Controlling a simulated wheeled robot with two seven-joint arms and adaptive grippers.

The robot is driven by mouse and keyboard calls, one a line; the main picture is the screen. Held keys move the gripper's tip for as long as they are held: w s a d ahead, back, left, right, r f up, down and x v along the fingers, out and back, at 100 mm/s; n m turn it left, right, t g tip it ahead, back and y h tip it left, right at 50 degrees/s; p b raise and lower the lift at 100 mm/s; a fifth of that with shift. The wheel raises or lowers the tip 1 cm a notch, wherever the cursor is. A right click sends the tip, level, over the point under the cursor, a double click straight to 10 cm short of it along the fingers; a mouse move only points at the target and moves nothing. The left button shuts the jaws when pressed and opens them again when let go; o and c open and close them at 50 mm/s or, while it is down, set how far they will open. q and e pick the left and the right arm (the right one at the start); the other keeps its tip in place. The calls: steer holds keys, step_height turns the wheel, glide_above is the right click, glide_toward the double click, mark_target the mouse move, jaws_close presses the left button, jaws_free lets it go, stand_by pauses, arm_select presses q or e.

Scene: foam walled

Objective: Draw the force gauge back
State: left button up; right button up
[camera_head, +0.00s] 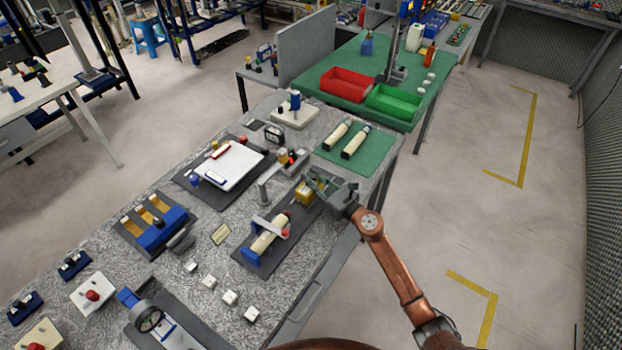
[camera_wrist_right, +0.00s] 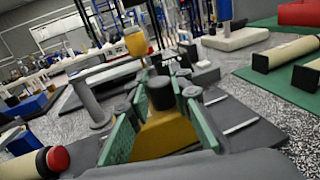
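The force gauge seems to be the yellow block (camera_head: 305,193) at the far right end of a dark slide plate on the bench. My right gripper (camera_head: 332,186) is at its right side. In the right wrist view, the yellow body (camera_wrist_right: 165,133), with a black knob on top, sits between the green-padded fingers of that gripper (camera_wrist_right: 160,115). The pads lie close on both sides, but contact is not clear. A cream cylinder (camera_head: 268,236) lies in a blue and grey holder at the near end of the plate. My left gripper is not in view.
A grey post (camera_head: 265,192) stands just left of the slide. A green mat (camera_head: 345,158) with cream cylinders lies behind the gripper. Several small white blocks (camera_head: 230,297) and a dial gauge (camera_head: 149,320) are nearer. The floor right of the bench is clear.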

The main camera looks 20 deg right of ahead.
steer(key=o, duration=0.3)
steer(key=shift+w+d, duration=0.15)
steer(key=shift+d, duration=0.1)
steer(key=shift+o, duration=0.8)
steer(key=shift+a, duration=0.1)
steer(key=v, duration=1.2)
